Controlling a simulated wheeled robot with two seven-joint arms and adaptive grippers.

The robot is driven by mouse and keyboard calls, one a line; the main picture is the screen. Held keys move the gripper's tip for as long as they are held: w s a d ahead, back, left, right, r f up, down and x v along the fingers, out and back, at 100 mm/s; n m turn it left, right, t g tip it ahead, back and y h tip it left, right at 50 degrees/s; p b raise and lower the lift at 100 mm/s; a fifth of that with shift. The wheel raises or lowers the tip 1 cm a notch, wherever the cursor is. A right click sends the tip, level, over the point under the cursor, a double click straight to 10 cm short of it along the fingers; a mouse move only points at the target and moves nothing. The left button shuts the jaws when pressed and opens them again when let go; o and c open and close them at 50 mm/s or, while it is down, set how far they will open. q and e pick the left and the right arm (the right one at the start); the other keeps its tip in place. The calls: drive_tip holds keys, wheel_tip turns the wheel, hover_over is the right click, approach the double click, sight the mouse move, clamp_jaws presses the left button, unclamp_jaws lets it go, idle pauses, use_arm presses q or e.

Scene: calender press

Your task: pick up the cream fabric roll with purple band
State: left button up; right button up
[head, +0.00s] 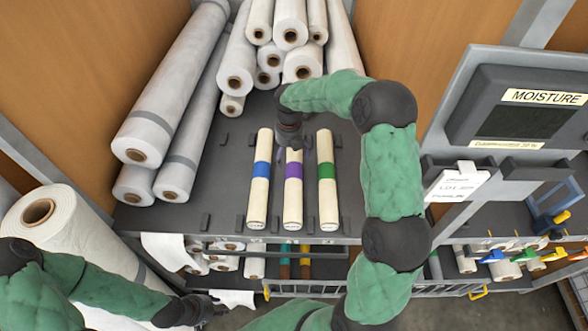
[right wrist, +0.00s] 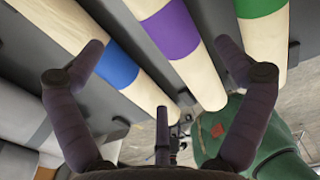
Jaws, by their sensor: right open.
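The cream fabric roll with the purple band (head: 293,205) lies lengthwise on a dark shelf, between a blue-banded roll (head: 258,190) and a green-banded roll (head: 327,190). My right gripper (head: 293,153) is over its far part and hides some of it. In the right wrist view, my right gripper (right wrist: 160,48) is open and empty. My left gripper (head: 213,303) is low at the left, away from the rolls, too small to read.
Large white rolls (head: 170,90) lean at the left and more are stacked at the back (head: 290,30). The dark shelf (head: 225,180) has small stop blocks. A moisture panel (head: 520,110) stands at the right. A lower rack holds more rolls.

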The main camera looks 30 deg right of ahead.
sight(291, 169)
drive_tip(key=shift+s, duration=0.1)
drive_tip(key=shift+s+f, duration=0.1)
drive_tip(key=shift+f, duration=0.1)
wheel_tip(291, 169, down, 4)
drive_tip(key=shift+f, duration=0.25)
drive_tip(key=shift+f+b, duration=0.5)
drive_tip(key=shift+f, duration=2.15)
drive_tip(key=shift+s, duration=0.1)
drive_tip(key=shift+a, duration=0.1)
drive_tip(key=shift+c, duration=0.3)
drive_tip(key=c, duration=1.3)
